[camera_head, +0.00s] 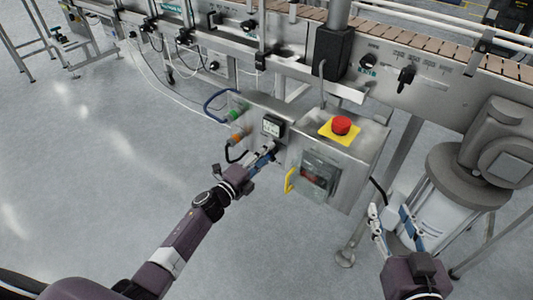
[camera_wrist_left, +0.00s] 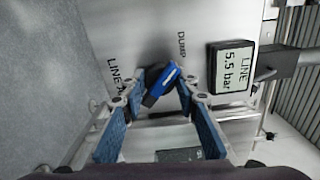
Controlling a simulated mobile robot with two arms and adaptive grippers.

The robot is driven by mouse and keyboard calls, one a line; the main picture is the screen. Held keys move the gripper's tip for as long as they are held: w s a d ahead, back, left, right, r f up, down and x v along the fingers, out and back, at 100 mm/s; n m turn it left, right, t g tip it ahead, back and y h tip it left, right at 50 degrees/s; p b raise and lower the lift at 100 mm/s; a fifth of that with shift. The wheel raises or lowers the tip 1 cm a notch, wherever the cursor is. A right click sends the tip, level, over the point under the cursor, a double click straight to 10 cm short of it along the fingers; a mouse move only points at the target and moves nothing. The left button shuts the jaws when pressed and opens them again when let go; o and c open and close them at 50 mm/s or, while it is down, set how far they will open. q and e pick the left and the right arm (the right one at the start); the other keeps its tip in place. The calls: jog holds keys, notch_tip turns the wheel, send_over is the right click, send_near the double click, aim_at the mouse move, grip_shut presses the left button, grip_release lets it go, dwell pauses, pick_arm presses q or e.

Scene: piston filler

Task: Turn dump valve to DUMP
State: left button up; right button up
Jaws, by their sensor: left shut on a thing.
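The dump valve's blue handle (camera_wrist_left: 162,86) shows in the left wrist view on a grey metal panel (camera_wrist_left: 140,30). The handle slants, its upper end towards the DUMP label (camera_wrist_left: 181,44); the LINE label (camera_wrist_left: 114,76) is to its left. My left gripper (camera_wrist_left: 160,92) is closed around the handle, with a blue-padded finger on each side. In the head view my left gripper (camera_head: 268,156) is at the panel below the gauge, and it largely hides the handle. My right gripper (camera_head: 389,212) is open and empty at the lower right.
A digital gauge (camera_wrist_left: 231,68) reading 5.5 bar is beside the valve. A control box (camera_head: 358,158) with a red emergency button (camera_head: 341,125) stands to the right of my left gripper. A grey motor (camera_head: 470,165) is near my right gripper. The floor (camera_head: 100,160) at left is clear.

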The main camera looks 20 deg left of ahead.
pick_arm(q)
jog(key=shift+a+r, duration=0.1)
jog(key=o, duration=1.1)
jog(key=shift+o, duration=0.2)
jog(key=v, duration=1.2)
